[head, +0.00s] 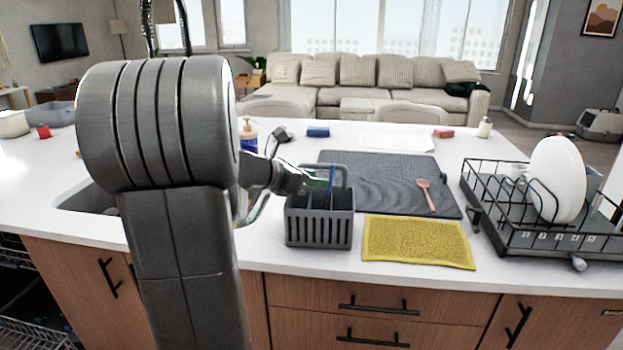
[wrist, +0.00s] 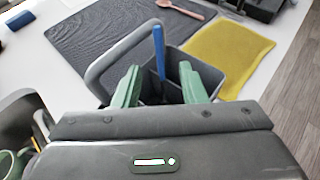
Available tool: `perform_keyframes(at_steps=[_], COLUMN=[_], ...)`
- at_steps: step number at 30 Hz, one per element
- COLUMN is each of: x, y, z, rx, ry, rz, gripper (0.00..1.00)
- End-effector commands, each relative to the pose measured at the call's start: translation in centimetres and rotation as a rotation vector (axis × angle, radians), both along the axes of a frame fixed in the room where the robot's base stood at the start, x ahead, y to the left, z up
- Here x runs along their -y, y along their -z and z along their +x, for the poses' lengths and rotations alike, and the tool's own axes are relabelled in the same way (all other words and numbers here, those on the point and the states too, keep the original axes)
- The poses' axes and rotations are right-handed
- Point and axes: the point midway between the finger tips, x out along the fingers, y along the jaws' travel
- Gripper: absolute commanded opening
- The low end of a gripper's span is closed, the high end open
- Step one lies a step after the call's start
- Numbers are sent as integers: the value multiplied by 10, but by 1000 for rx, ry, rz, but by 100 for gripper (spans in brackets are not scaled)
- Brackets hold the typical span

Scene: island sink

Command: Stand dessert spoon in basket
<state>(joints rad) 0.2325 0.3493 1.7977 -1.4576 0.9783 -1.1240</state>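The grey cutlery basket (head: 319,229) stands on the white counter in front of my gripper, and it also shows in the wrist view (wrist: 225,62). A thin blue handle (wrist: 158,50) rises upright from inside the basket. Its lower end is hidden, so I cannot tell if it is the dessert spoon. My gripper (wrist: 161,88) is over the basket, with its green fingers apart on either side of the blue handle and a gap showing on both sides. A pink spoon (head: 426,193) lies on the dark drying mat (head: 375,178).
A yellow cloth (head: 418,241) lies right of the basket. The sink (head: 85,201) is at left, partly behind my arm. A soap bottle (head: 248,136) and blue sponge (head: 318,132) are farther back.

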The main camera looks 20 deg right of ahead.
Motion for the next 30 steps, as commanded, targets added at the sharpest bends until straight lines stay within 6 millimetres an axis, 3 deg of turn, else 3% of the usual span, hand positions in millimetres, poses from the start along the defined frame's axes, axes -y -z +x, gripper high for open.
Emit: perform_keyframes(at_steps=[8,24,30], x=[-8,-97,-117], y=[-4,-41,-50], z=[-1,-22,-28], rx=[1,2,1], ry=[-2,-5,-2], rz=[-1,0,0], gripper=[38,38,38])
